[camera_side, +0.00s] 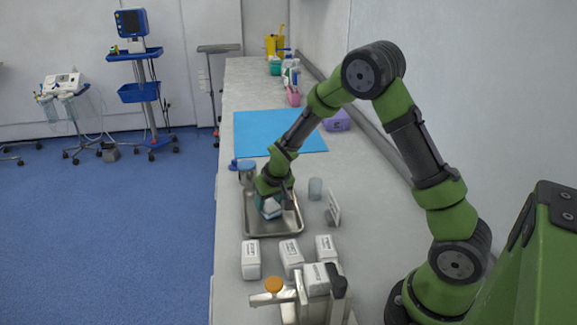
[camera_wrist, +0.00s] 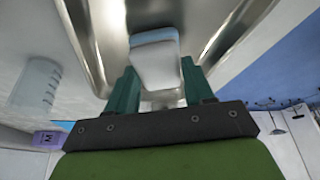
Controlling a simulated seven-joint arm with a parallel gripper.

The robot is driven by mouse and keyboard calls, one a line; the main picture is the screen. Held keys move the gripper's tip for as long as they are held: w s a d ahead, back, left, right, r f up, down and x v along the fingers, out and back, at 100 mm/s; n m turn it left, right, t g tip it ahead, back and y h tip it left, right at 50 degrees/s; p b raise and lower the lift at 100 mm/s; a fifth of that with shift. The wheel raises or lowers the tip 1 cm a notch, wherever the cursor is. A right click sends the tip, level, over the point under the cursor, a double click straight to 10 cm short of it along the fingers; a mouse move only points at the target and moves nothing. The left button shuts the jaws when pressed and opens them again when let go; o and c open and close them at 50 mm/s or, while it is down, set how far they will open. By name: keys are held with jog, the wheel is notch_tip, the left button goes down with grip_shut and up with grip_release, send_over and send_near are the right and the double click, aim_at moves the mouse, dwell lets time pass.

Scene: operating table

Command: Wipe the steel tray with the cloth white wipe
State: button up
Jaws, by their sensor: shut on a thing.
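The steel tray (camera_side: 292,226) lies on the pale counter in the side view, and its shiny surface and rim fill the top of the wrist view (camera_wrist: 92,55). My gripper (camera_side: 268,204) is over the tray, pointing down. In the wrist view my gripper (camera_wrist: 158,82) has its two teal fingers on either side of a white wipe (camera_wrist: 155,63), shut on it. The white wipe also shows under the fingers in the side view (camera_side: 271,208). It is at or just above the tray floor; I cannot tell whether it touches.
A clear beaker (camera_side: 315,189) and a small upright sign (camera_side: 333,208) stand right of the tray. A blue-lidded container (camera_side: 247,172) stands behind it. Several white packs (camera_side: 251,260) stand in front. A blue mat (camera_side: 262,133) lies farther back.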

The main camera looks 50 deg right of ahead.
jog(key=shift+w+d, duration=0.5)
jog(key=shift+s+d+f, duration=0.1)
jog(key=shift+s+d, duration=1.3)
jog(key=shift+s, duration=0.05)
notch_tip(320, 180, up, 6)
jog(key=shift+r, duration=1.55)
jog(key=shift+d, duration=0.1)
